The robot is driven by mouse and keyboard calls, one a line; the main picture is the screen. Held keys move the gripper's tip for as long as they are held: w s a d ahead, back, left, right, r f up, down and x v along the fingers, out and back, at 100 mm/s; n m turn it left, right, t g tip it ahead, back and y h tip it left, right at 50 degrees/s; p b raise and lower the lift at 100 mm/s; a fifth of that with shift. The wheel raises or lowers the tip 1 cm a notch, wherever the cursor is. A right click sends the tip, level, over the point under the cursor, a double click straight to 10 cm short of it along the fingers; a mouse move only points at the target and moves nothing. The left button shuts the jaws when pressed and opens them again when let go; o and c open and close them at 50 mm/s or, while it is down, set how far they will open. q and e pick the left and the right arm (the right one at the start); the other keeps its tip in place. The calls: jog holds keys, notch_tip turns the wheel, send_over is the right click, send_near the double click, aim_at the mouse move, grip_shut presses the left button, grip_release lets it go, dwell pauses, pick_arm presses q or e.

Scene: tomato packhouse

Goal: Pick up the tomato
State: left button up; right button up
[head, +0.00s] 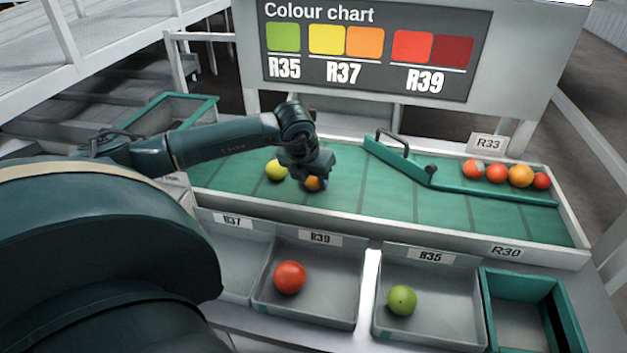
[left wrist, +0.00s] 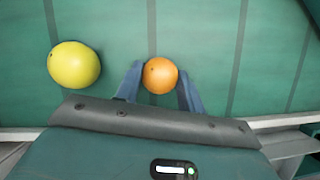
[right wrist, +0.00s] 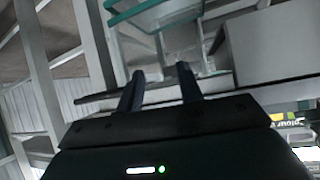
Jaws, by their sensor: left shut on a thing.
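An orange tomato (head: 313,184) lies on the green belt, partly hidden by my left gripper (head: 309,168) in the head view. In the left wrist view the orange tomato (left wrist: 160,75) sits between the two blue fingers of my left gripper (left wrist: 160,80), which is shut on it. A yellow tomato (head: 276,170) lies on the belt just left of it; it also shows in the left wrist view (left wrist: 74,65). My right gripper (right wrist: 160,70) is open and empty in the right wrist view, away from the belt.
Grey bins labelled R37 (head: 237,250), R39 (head: 305,309) and R35 (head: 430,330) line the front. A red tomato (head: 290,277) lies in R39, a green one (head: 402,300) in R35. A green divider (head: 400,160) crosses the belt; several tomatoes (head: 497,173) sit behind it.

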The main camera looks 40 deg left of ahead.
pick_arm(q)
notch_tip(320, 180, up, 10)
jog(key=shift+r+b, duration=0.1)
jog(key=shift+b, duration=0.45)
dwell(0.4)
